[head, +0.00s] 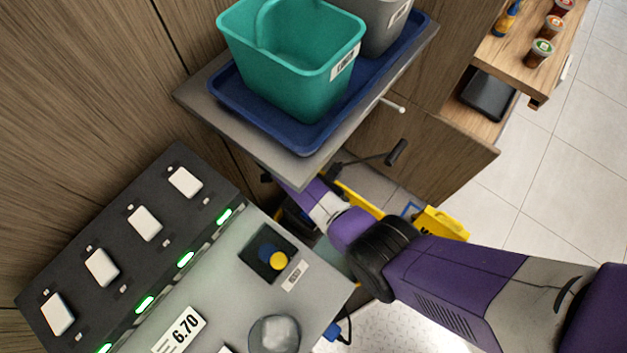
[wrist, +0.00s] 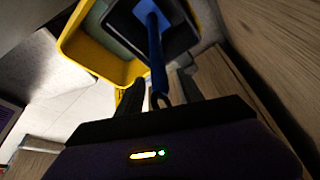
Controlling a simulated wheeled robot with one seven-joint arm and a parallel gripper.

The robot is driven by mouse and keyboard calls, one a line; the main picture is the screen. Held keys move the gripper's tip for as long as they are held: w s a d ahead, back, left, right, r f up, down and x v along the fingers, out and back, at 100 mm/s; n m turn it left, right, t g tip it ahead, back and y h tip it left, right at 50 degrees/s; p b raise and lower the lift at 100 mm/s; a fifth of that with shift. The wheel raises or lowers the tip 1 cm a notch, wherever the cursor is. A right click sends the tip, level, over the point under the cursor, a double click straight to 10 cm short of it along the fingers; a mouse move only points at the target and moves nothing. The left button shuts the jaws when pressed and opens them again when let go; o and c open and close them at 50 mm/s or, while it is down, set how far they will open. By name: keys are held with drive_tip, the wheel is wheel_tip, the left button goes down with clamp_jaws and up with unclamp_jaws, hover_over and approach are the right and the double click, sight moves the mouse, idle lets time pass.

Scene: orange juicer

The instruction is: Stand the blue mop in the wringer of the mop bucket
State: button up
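In the wrist view the blue mop (wrist: 156,55) stands with its blue lower end inside the dark wringer (wrist: 183,38) of the yellow mop bucket (wrist: 80,62). Its handle points toward my wrist and ends in a dark loop. My gripper (wrist: 158,88) has its two dark fingers apart, one on each side of the handle's top end, with visible gaps. The gripper is open. In the head view yellow parts of the bucket (head: 440,223) show low behind my purple arm, which hides most of the bucket, the mop and my gripper.
A grey shelf (head: 188,92) holds a blue tray (head: 290,140) with a teal bucket (head: 300,85) and a grey bin (head: 380,30), above my forearm. A grey counter (head: 225,290) with switches stands at left. Wooden cabinets border the bucket. Tiled floor (head: 530,210) is open at right.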

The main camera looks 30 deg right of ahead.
drive_tip(key=shift+r, duration=0.15)
drive_tip(key=shift+r+p, duration=0.25)
drive_tip(key=shift+p, duration=0.15)
drive_tip(key=p+v, duration=0.1)
drive_tip(key=v, duration=0.7)
drive_tip(key=shift+p, duration=0.35)
drive_tip(key=shift+d, duration=0.15)
